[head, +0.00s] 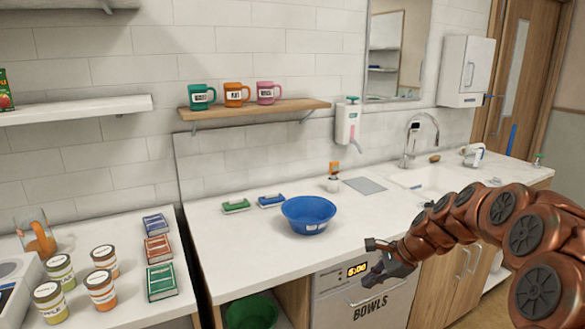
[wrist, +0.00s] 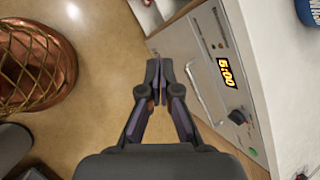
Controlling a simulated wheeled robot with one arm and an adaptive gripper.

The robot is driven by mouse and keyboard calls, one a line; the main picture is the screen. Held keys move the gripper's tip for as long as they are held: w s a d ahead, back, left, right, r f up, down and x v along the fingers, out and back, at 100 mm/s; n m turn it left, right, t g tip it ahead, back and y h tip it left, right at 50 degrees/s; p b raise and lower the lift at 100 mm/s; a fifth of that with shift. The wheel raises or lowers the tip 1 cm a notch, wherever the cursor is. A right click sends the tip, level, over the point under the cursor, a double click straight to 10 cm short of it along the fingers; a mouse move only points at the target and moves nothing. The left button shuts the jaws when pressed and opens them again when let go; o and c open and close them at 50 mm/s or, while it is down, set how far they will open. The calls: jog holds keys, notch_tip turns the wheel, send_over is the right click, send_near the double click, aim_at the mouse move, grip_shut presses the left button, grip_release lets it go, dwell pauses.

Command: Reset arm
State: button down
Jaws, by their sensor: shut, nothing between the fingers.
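My gripper (head: 376,277) is in front of the counter in the head view, near the appliance marked BOWLS (head: 364,296). My copper-coloured arm reaches in from the right. In the wrist view the fingers of my gripper (wrist: 160,66) are shut together with nothing between them. They hang over the tan floor (wrist: 95,50), left of the appliance front (wrist: 218,85) with its lit 5:00 display.
A blue bowl (head: 308,215) stands on the white counter (head: 250,262), near two sponges. Jars and boxes stand on the left worktop (head: 120,310). Three mugs sit on a wooden shelf (head: 255,108). A sink (head: 420,180) lies at the right.

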jog(key=s+a+r+n+g+h, duration=0.1)
jog(key=s+a+r+n, duration=0.15)
jog(key=s, duration=0.35)
jog(key=s+a+r+n+g, duration=0.1)
jog(key=s+a+n, duration=0.2)
jog(key=s, duration=0.2)
jog(key=s+d+n+g+h+p, duration=0.1)
jog(key=s+n, duration=0.5)
jog(key=s, duration=0.9)
jog(key=s+d+n+g+h+p, duration=0.1)
jog(key=s+d+n+g+h, duration=0.1)
jog(key=s, duration=1.3)
jog(key=d+n+h, duration=0.1)
jog(key=n+h, duration=0.1)
jog(key=n, duration=0.1)
jog(key=shift+s+r+n, duration=0.2)
jog(key=shift+n, duration=0.15)
